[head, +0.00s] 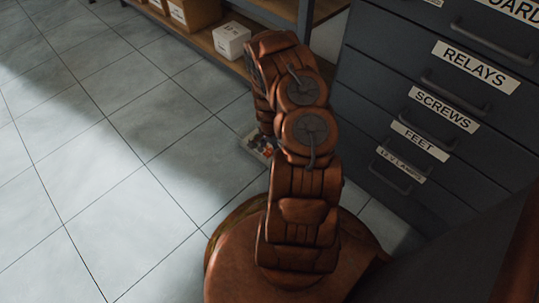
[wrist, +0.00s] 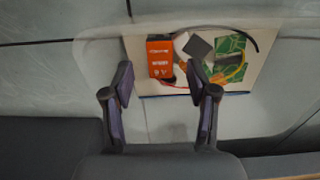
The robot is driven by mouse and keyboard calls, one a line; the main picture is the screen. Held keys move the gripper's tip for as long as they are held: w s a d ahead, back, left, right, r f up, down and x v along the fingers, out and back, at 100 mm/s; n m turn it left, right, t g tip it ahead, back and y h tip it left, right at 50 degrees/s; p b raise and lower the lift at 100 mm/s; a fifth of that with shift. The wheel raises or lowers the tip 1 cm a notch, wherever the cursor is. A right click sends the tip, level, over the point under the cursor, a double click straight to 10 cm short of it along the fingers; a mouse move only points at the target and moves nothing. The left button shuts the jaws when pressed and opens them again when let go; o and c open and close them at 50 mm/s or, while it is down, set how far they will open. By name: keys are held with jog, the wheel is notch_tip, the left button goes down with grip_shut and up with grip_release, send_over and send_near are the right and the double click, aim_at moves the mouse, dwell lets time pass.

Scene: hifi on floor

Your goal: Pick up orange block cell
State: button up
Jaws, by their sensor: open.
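The orange block cell (wrist: 159,58) shows in the wrist view as an orange box with a dark label band. It lies on a pale flat tray or board (wrist: 137,78) on the floor. My gripper (wrist: 160,83) is open, its two dark fingers spread just on the near side of the board. The cell is ahead of the gap between the fingertips, nearer the left one, and nothing is held. In the head view my arm covers most of the board; only a small part with orange bits (head: 262,146) shows beside the arm.
A green circuit board (wrist: 229,57), a dark square piece (wrist: 197,47) and a yellow lead (wrist: 236,72) lie right of the cell. A dark drawer cabinet (head: 440,110) stands at right, a shelf with boxes (head: 231,40) at the back. The tiled floor (head: 90,150) at left is clear.

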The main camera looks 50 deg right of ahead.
notch_tip(320, 180, down, 2)
jog(key=shift+f+b, duration=0.1)
jog(key=shift+b, duration=0.2)
jog(key=shift+c, duration=0.3)
grip_shut()
